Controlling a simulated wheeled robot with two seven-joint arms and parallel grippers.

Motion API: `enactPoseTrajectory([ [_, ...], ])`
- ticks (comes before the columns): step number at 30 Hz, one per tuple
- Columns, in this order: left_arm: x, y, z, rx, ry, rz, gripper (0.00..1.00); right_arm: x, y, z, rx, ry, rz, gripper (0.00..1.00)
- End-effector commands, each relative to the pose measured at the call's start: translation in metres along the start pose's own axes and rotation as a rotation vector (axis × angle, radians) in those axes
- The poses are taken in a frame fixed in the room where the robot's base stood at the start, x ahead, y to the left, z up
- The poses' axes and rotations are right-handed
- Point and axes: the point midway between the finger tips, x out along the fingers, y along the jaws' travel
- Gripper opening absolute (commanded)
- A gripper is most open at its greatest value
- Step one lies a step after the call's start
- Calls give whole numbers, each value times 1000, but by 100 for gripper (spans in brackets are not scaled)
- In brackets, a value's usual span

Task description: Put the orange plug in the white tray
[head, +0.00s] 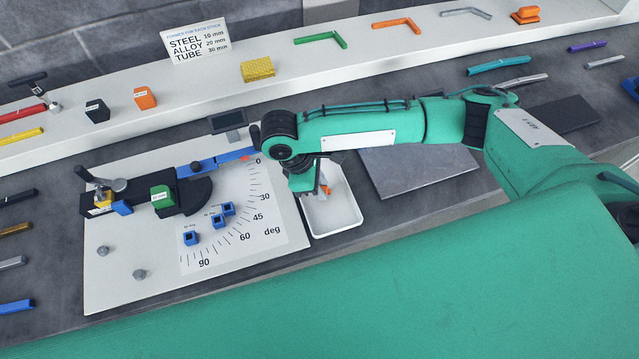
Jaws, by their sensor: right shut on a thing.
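The white tray (338,213) lies on the grey bench right of the white bending board. My right gripper (324,192) points down over the tray's left part, with my arm reaching in from the right. It is shut on the orange plug (327,189), of which only a small orange piece shows at the fingers. The rest of the plug is hidden by the gripper. I cannot tell whether the plug touches the tray floor. My left gripper is not in view.
The board (120,262) carries a bending tool (150,197), an angle scale and several blue blocks. A grey plate (415,170) lies right of the tray. An orange block (145,97) and a black block (97,110) stand on the white shelf behind, with bent strips.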

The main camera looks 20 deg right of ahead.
Motion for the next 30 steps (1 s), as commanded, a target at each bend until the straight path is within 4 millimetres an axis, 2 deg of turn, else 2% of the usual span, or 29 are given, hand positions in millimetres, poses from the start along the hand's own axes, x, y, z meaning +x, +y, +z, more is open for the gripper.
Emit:
enactPoseTrajectory([
  [12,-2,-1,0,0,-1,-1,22,7,0,-3,1,1,1,1],
  [13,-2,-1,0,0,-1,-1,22,7,0,-3,1,2,1,28],
  [15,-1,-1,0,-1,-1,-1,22,7,0,-3,1,2,1,42],
  [16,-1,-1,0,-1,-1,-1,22,7,0,-3,1,2,1,44],
  [26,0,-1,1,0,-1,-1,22,5,1,-2,1,2,2,44],
  [30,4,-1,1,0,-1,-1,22,-12,0,-4,-1,5,2,44],
])
